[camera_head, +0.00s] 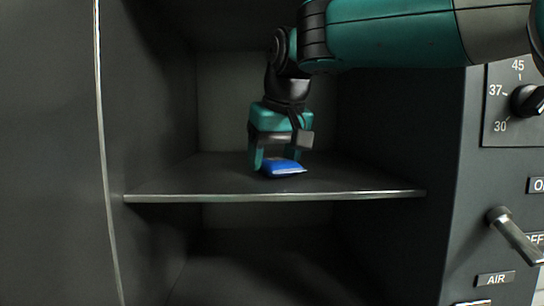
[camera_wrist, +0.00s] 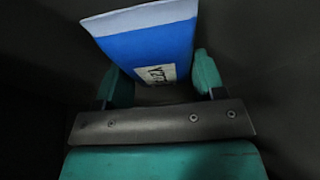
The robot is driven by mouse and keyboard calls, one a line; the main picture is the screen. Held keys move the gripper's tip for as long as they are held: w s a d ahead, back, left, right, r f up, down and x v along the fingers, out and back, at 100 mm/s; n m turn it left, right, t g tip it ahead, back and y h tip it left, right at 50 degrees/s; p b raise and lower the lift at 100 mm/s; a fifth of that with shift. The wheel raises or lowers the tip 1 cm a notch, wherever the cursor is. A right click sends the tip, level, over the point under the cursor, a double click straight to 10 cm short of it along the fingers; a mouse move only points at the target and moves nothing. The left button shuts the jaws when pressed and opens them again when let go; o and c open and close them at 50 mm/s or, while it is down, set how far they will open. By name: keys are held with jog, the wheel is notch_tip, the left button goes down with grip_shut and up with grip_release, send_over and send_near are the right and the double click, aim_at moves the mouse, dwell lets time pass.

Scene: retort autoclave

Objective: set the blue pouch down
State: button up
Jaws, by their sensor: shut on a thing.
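The blue pouch (camera_head: 283,167) is in my gripper (camera_head: 279,165), inside the open chamber and low over the shelf (camera_head: 190,180). In the head view I cannot tell whether the pouch touches the shelf. In the wrist view the pouch (camera_wrist: 150,48) shows a white band at its far end and a white label with dark lettering. It sits between the two teal fingers of my gripper (camera_wrist: 155,75), which are shut on it.
The shelf around the pouch is bare, with a light metal front edge. A dark open space lies below it. At the right is a control panel with a dial (camera_head: 527,101) and a lever handle (camera_head: 514,236). Dark chamber walls stand at both sides.

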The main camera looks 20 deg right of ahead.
aim_at(272, 158)
jog(key=shift+f, duration=0.2)
jog(key=o, duration=1)
jog(key=shift+c, duration=0.2)
jog(key=shift+r, duration=0.15)
jog(key=v, duration=0.5)
jog(key=shift+a+r+p, duration=0.1)
jog(key=shift+r+p, duration=0.25)
jog(key=s+d, duration=0.1)
jog(key=s, duration=1.1)
jog(key=shift+f, duration=0.25)
